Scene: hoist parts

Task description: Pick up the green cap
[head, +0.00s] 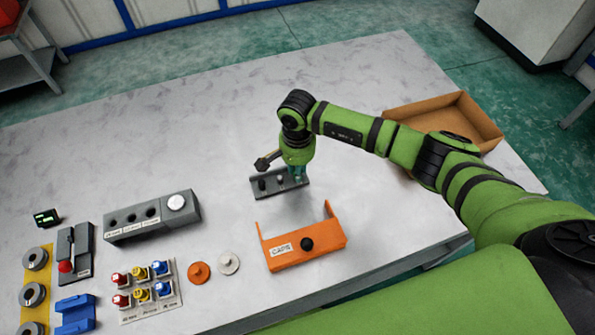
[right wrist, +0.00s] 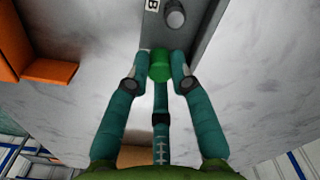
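The green cap (right wrist: 160,67) shows in the right wrist view between the teal fingertips of my right gripper (right wrist: 161,60). The fingertips touch its sides, and a third finger meets it from below in the picture. The cap is at the edge of a dark grey rack (right wrist: 210,25); I cannot tell whether it still rests there. In the head view my right gripper (head: 298,173) points down at the right end of this rack (head: 262,192), and the cap is not clearly seen. My left gripper is not in view.
An orange caps holder (head: 285,260) with a black cap (head: 307,243) stands in front of the rack. Orange (head: 199,272) and white (head: 229,262) discs lie left of it. A cardboard box (head: 485,122) is at the right. The table's far left is clear.

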